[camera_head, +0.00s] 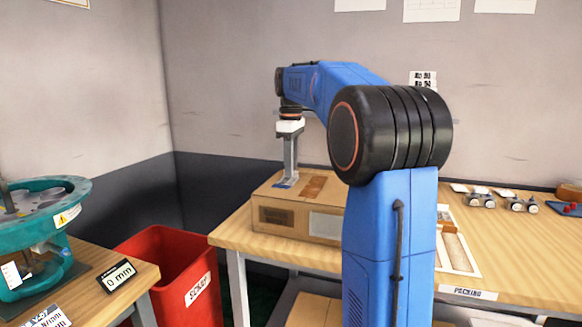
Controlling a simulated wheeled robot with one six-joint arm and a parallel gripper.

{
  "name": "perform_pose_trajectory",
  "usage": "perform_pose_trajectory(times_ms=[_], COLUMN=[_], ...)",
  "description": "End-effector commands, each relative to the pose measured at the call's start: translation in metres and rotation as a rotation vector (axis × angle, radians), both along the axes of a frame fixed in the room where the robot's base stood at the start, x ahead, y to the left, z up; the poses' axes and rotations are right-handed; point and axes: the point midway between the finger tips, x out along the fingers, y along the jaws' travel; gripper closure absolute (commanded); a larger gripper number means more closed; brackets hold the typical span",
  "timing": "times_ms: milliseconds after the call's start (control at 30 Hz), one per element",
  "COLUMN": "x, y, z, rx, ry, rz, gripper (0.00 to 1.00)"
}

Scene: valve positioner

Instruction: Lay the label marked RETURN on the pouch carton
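A brown cardboard carton (274,216) stands on the wooden bench, left of my arm, which hides its right end. It looks like the pouch carton. My gripper (287,183) points down over the left part of the carton's top. A small pale and blue flat piece (283,184) shows at its fingertips, at or just above the carton top. I cannot tell whether this is a label or part of the fingers, nor whether the fingers are closed. No label marked RETURN can be read.
The packing bench (520,248) holds several small metal parts with pale cards (480,196) at the right and a white-edged tray (457,252) beside my arm. A red scrap bin (185,265) stands left of the bench. A teal machine (40,235) is at the far left.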

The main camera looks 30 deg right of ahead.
Motion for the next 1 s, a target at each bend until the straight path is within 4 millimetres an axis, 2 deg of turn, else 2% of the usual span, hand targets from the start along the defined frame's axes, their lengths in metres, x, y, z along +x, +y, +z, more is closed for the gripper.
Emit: perform_pose_trajectory(times_ms=[200,367,1000], x=[0.000,0.001,0.001], y=[0.000,0.000,-0.001], z=[0.002,0.019,0.139], rx=[0.000,-0.001,-0.001], ry=[0.000,-0.002,-0.002], rz=[0.000,0.000,0.000], gripper=[0.77,0.77,0.77])
